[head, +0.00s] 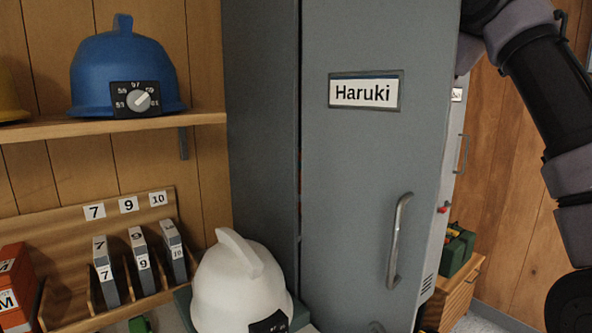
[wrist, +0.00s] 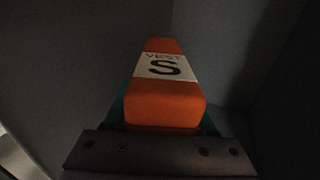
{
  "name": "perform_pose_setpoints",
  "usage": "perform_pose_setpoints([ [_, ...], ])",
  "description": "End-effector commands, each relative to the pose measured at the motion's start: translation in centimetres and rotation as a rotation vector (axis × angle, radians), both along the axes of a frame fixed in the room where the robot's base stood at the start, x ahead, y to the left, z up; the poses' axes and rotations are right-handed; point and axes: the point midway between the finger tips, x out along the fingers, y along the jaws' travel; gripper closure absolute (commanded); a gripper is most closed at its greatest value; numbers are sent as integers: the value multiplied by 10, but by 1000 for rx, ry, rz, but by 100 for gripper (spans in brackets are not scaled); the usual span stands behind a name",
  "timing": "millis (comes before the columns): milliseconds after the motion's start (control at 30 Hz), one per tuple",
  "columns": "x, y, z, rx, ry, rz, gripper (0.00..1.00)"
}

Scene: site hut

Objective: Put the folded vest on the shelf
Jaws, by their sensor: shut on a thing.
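The folded vest (wrist: 163,105) is an orange block with a white label reading "VEST S". In the wrist view it is gripped between the teal fingers of my gripper (wrist: 166,118), pointing away from the wrist. Dark grey walls surround it, like the inside of a locker; no shelf surface shows clearly there. In the head view the grey locker door (head: 350,150) labelled "Haruki" stands in front, and my gripper and the vest are hidden from that view. My arm comes down at the right. A thin orange-red sliver shows in the gap at the door's left edge.
A wooden wall shelf (head: 200,118) at left holds a blue helmet (head: 122,62) with a dial. Below are a white helmet (head: 235,285), a rack (head: 75,318) with numbered grey blocks, and red items (head: 12,285) marked "M". A green object (head: 457,250) sits on a wooden cabinet behind.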

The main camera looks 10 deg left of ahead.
Motion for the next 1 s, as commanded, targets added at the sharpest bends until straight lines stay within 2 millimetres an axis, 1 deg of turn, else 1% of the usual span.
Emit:
perform_pose_setpoints([
  [33, 0, 0, -9, 1, 5, 0, 100],
  [133, 0, 0, -18, 1, 2, 0, 100],
  [467, 0, 0, -21, 1, 1, -1, 100],
  [500, 0, 0, -22, 0, 1, 0, 36],
  [567, 0, 0, -21, 0, 0, 0, 14],
  [867, 0, 0, -21, 0, 0, 0, 14],
  [933, 0, 0, -18, 1, -1, 0, 14],
  [1000, -1, -6, -18, 0, 0, -2, 14],
])
